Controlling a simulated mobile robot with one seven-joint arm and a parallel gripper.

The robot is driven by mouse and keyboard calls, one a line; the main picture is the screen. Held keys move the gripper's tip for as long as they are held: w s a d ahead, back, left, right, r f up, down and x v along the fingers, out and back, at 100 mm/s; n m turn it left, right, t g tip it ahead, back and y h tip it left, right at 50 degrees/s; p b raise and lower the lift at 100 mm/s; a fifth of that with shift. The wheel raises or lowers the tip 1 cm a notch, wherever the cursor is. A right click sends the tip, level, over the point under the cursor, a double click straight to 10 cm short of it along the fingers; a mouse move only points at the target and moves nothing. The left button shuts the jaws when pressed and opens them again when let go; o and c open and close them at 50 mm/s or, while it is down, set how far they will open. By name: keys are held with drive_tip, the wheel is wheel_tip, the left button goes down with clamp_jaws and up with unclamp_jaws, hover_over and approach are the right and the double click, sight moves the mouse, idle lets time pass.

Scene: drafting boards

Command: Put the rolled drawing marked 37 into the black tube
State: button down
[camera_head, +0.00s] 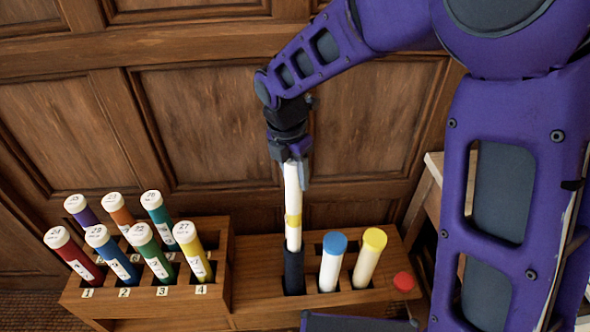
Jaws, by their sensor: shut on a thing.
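My gripper (291,170) is shut on the upper part of a white rolled drawing (293,195) with a yellow band. The roll hangs nearly upright; no number on it can be read from here. The black tube (293,272) stands in the left part of the right wooden rack, directly below. The roll's lower end meets the tube's top, and its lowest part is out of sight there. It looks to be in the tube's mouth, but the depth cannot be told.
A white tube with a blue cap (333,262) and one with a yellow cap (370,258) stand close right of the black tube. The left rack (160,305) holds several coloured, number-capped tubes. A panelled wall (210,120) is behind.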

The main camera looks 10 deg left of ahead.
sight(289, 163)
drive_tip(key=shift+f+b, duration=2.4)
drive_tip(key=shift+f, duration=2.15)
drive_tip(key=shift+c, duration=1.6)
unclamp_jaws()
drive_tip(key=r+p, duration=0.1)
drive_tip(key=r, duration=0.4)
drive_tip(key=s+a+r+p, duration=0.1)
drive_tip(key=r, duration=0.5)
drive_tip(key=s+r+p, duration=0.1)
drive_tip(key=r+p, duration=0.1)
drive_tip(key=r, duration=0.4)
drive_tip(key=shift+s+a+r, duration=0.1)
drive_tip(key=shift+a+r, duration=0.05)
drive_tip(key=shift+a, duration=0.1)
